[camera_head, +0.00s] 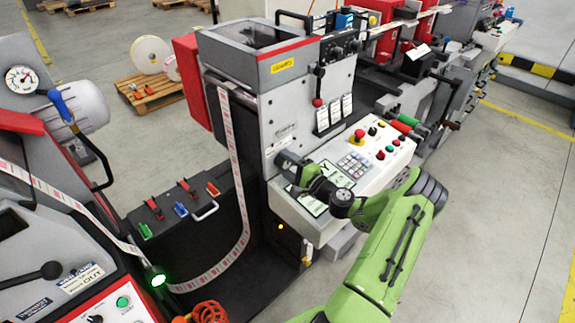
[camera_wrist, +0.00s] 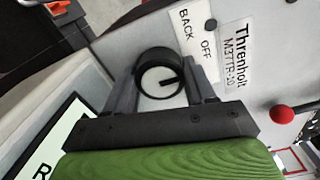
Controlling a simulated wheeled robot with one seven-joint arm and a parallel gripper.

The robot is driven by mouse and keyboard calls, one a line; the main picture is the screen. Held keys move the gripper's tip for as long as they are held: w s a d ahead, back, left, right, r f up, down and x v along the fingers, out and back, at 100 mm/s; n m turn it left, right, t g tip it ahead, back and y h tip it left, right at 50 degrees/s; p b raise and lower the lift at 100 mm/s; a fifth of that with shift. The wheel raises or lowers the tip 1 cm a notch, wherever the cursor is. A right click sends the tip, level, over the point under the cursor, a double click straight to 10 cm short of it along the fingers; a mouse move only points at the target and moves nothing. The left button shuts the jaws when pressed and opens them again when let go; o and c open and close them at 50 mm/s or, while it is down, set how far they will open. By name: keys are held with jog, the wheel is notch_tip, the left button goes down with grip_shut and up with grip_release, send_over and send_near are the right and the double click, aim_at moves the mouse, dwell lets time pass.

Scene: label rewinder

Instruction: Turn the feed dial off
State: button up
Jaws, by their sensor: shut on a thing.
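A sloped control panel (camera_head: 378,147) with coloured buttons and a keypad lies right of my gripper. A lit screen (camera_head: 336,180) is close to my wrist. A red-knobbed lever (camera_head: 317,101) stands above. A label web (camera_head: 232,140) hangs to the left.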

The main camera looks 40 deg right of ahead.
jog(key=o, duration=1)
jog(key=shift+o, duration=0.2)
jog(key=s, duration=0.8)
jog(key=s+b, duration=0.1)
jog(key=s, duration=0.6)
jog(key=shift+s+d, duration=0.2)
jog(key=shift+s, duration=0.2)
